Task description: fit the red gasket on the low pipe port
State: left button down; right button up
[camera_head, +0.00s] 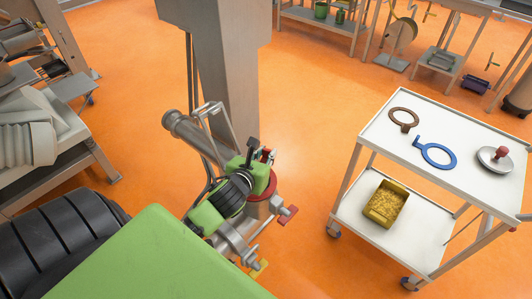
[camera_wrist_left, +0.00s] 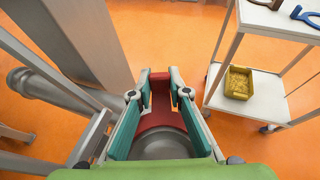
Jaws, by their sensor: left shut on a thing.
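My left gripper (camera_head: 264,157) is shut on the red gasket (camera_head: 270,189) at the low pipe port (camera_head: 257,211). In the left wrist view the gripper's two fingers (camera_wrist_left: 160,76) stand on either side of the gasket's upright tab (camera_wrist_left: 160,94). The gasket's curved red body lies across the top of the grey round port (camera_wrist_left: 160,147). The gasket looks level with the port's end, but I cannot tell whether it rests fully on it. The gripper and wrist hide part of the gasket in the head view. My right gripper is not in view.
A grey column (camera_head: 222,70) and a slanting pipe (camera_head: 188,132) stand close behind the gripper. A white cart (camera_head: 450,150) stands at the right, with open orange floor between.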

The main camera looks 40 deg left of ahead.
pick_arm(q)
jog(key=shift+f, duration=0.2)
jog(key=c, duration=1.8)
grip_release()
jog(key=shift+c, duration=0.2)
jog(key=shift+s, duration=0.1)
jog(key=v, duration=1.1)
jog(key=shift+s+d+r, duration=0.15)
jog(key=shift+s+d, duration=0.05)
jog(key=shift+s, duration=0.15)
